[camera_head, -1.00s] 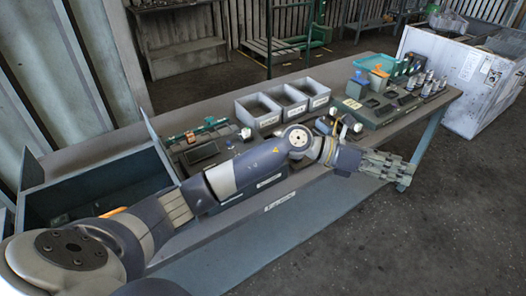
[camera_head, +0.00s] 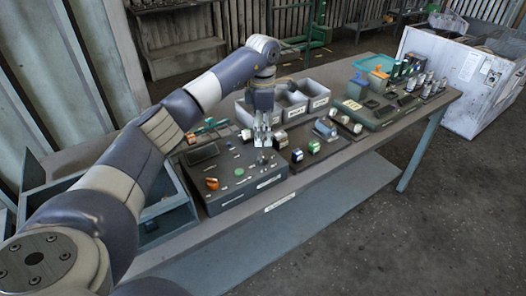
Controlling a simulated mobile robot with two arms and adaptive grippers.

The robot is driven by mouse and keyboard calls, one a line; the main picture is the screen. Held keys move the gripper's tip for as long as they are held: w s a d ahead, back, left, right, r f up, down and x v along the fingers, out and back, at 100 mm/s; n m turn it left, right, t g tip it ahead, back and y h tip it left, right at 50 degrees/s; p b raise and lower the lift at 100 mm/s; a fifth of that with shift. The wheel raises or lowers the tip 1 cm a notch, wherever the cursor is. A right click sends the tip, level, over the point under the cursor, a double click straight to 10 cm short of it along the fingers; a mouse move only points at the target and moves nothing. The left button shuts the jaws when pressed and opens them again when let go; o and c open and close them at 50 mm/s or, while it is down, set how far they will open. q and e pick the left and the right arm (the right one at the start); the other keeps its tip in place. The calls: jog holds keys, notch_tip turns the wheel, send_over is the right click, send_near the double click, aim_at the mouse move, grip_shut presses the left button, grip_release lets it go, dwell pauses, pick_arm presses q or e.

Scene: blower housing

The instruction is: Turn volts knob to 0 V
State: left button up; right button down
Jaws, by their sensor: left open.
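A dark control box (camera_head: 232,190) lies on the bench, with a dark display, small buttons and an orange knob (camera_head: 211,183) on its sloped top. Which control is the volts knob is too small to read. My left gripper (camera_head: 263,143) points down over the box's right rear part, with its fingers apart and nothing visible between them. A small pale piece (camera_head: 262,160) shows just below the fingertips; I cannot tell whether they touch it. The gripper and forearm hide part of the box's back edge. My right gripper is out of view.
Grey bins (camera_head: 318,90) stand behind the gripper. Small parts (camera_head: 297,155) and cylinders (camera_head: 325,130) lie right of the box. Another device panel (camera_head: 372,112) sits at the far right of the bench. An open blue-grey bin (camera_head: 165,215) is at left.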

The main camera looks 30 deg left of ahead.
aim_at(263, 154)
pick_arm(q)
notch_tip(263, 154, down, 7)
jog(key=shift+f+p, duration=0.2)
jog(key=shift+p, duration=0.85)
jog(key=shift+f, duration=0.65)
jog(key=c, duration=1.1)
